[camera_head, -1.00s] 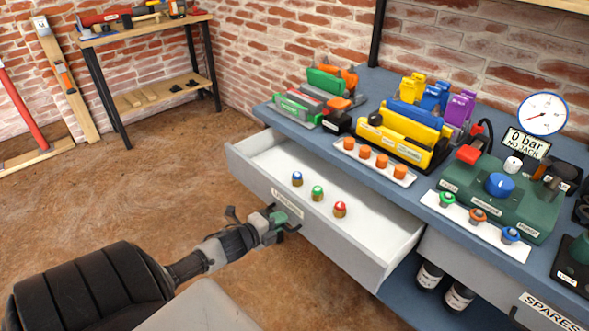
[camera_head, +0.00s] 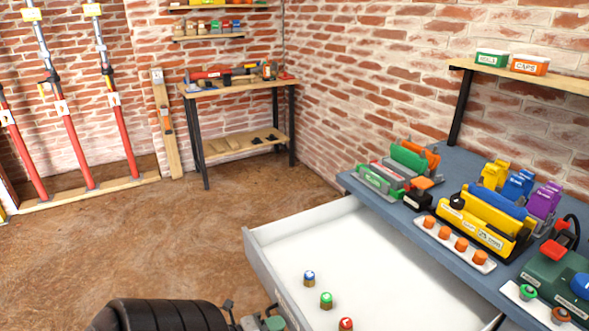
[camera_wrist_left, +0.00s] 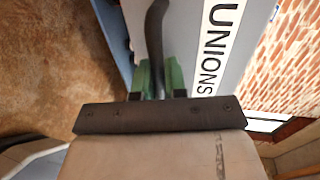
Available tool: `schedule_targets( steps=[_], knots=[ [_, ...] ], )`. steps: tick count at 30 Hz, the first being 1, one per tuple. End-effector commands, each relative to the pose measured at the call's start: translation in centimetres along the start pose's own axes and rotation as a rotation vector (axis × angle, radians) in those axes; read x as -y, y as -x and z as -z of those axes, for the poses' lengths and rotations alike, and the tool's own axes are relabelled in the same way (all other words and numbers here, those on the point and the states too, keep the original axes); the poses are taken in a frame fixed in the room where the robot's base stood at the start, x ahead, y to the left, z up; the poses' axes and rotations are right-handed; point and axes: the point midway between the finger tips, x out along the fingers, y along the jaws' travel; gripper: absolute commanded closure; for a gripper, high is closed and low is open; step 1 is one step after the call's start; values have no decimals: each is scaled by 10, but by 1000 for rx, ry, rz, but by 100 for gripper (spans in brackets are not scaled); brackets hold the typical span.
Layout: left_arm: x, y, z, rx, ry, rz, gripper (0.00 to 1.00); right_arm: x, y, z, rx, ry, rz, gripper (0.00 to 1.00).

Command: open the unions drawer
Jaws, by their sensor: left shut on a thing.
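The unions drawer (camera_head: 270,281) is pulled out from the bench, with its white inside showing. Three small fittings stand in it, with blue (camera_head: 309,278), green (camera_head: 326,300) and red (camera_head: 346,324) tops. My left gripper (camera_head: 264,322) is at the drawer's front, at the bottom edge of the head view. In the left wrist view, its green fingers (camera_wrist_left: 160,78) are shut on the dark curved handle (camera_wrist_left: 155,40), beside the UNIONS label (camera_wrist_left: 215,50) on the grey drawer front. My right gripper is not in view.
The blue bench top (camera_head: 445,230) carries a yellow tool case (camera_head: 482,222), a white tray of orange caps (camera_head: 480,266) and a green pump block (camera_head: 550,272). A wooden side table (camera_head: 235,88) and red props (camera_head: 75,150) stand farther back. The brown floor left of the drawer is clear.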

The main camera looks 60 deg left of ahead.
Motion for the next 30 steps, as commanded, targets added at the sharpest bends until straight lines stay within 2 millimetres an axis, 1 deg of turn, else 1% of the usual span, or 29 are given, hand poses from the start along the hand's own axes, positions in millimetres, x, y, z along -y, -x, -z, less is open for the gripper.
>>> schedule_targets(
  steps=[1,3,9,14,23,24,28,29,30],
  knots=[
    [-1,10,0,1,1,-3,100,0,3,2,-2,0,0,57],
    [-3,19,0,1,0,-2,100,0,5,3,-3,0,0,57],
    [-7,35,0,-1,0,0,100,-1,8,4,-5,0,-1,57],
    [-9,40,0,-1,0,0,100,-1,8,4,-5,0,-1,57],
    [-9,40,0,0,0,-1,100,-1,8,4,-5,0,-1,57],
    [-9,40,0,0,0,-1,86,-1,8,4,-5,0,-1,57],
    [-9,40,0,0,0,0,66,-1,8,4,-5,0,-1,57],
    [-9,40,0,0,0,0,63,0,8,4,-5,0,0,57],
    [-9,40,0,0,0,0,63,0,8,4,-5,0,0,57]
  ],
)
